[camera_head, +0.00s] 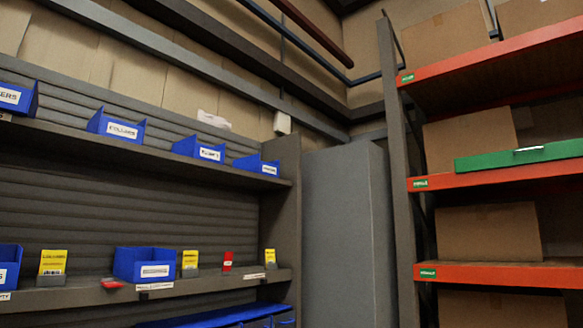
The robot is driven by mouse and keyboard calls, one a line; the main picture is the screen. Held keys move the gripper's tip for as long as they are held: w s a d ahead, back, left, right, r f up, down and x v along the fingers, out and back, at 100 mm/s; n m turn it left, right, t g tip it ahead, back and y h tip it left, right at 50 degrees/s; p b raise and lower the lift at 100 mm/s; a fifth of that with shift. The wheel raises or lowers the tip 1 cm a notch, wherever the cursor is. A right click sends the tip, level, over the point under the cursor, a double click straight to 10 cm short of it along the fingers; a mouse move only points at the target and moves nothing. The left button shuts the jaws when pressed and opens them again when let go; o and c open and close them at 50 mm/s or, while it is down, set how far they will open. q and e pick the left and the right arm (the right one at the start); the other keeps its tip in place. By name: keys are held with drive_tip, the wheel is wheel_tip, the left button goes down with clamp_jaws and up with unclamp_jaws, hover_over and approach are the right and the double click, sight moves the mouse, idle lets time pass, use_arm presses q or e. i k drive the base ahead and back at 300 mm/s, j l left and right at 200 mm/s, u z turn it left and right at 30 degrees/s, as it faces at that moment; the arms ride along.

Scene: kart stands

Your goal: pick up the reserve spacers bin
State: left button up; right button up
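Blue labelled bins stand on two dark grey shelves at the left. At the upper left edge a cut-off bin (17,98) has a label ending in "ERS", which may be spacers. Further right on the upper shelf are three more blue bins (117,126), (200,148), (257,164) with labels too small to read surely. On the lower shelf are a cut-off blue bin (9,266) at the left edge and a wider blue bin (145,263) with an unreadable label. I cannot tell which one is the reserve spacers bin. Neither of my grippers is in view.
A blue surface (215,315) lies below. A grey cabinet (345,235) stands in the corner. An orange rack (500,273) at right holds cardboard boxes (487,232) and a green tray (520,156).

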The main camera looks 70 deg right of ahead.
sight(253, 163)
drive_tip(key=z, duration=2)
